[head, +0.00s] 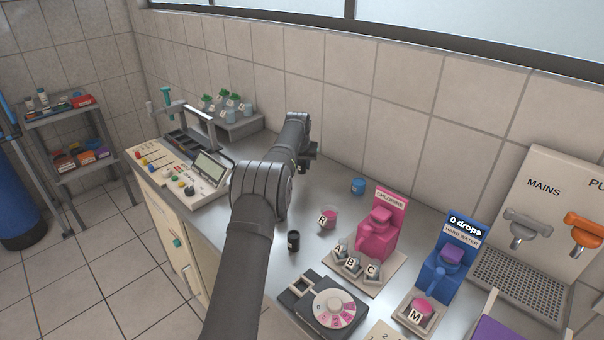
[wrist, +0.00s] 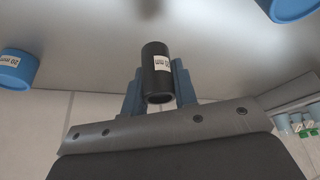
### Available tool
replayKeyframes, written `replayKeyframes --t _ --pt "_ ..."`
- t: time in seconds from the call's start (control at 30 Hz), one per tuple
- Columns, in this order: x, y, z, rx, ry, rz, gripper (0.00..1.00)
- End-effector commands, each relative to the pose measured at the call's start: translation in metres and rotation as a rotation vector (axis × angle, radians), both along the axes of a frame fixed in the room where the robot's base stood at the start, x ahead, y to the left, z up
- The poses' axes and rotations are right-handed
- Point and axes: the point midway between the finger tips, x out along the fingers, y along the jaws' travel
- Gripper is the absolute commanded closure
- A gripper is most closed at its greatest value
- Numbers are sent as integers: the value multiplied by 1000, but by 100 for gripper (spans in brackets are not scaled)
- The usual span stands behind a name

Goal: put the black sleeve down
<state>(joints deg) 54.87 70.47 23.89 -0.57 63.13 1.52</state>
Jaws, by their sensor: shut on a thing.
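The black sleeve (wrist: 155,62), a short dark tube with a white label and an open end, is between the two blue fingers of my gripper (wrist: 157,84) in the wrist view. The fingers are shut on its sides. In the head view my gripper (head: 307,155) is at the far end of my arm, over the back of the bench, mostly hidden by the arm. I cannot clearly make out the held sleeve there. I cannot tell whether it touches the bench.
Blue cylinders (wrist: 14,70) (wrist: 291,8) lie either side of my gripper. A black pot (head: 293,241), pink beaker (head: 329,217) and blue cylinder (head: 358,186) stand on the steel bench (head: 262,268). Pink (head: 378,232) and blue (head: 449,262) dispensers are right; a console (head: 190,174) is left.

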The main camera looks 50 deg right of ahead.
Motion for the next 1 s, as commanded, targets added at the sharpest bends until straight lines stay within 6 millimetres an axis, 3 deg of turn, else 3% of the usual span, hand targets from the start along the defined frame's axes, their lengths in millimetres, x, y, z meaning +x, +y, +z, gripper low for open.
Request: replayKeyframes --t 0.13,0.33,0.73,0.77,0.83,0.87,1.0 --pt "1 0 -9 0 0 -1 95" --pt "1 0 -38 2 1 -1 95" --pt "1 0 -44 0 0 0 95" --pt "1 0 -44 0 0 0 70" --pt "1 0 -44 -1 -1 0 56" --pt "1 0 -43 -1 -1 0 52" --pt "1 0 -43 -1 -1 0 52"
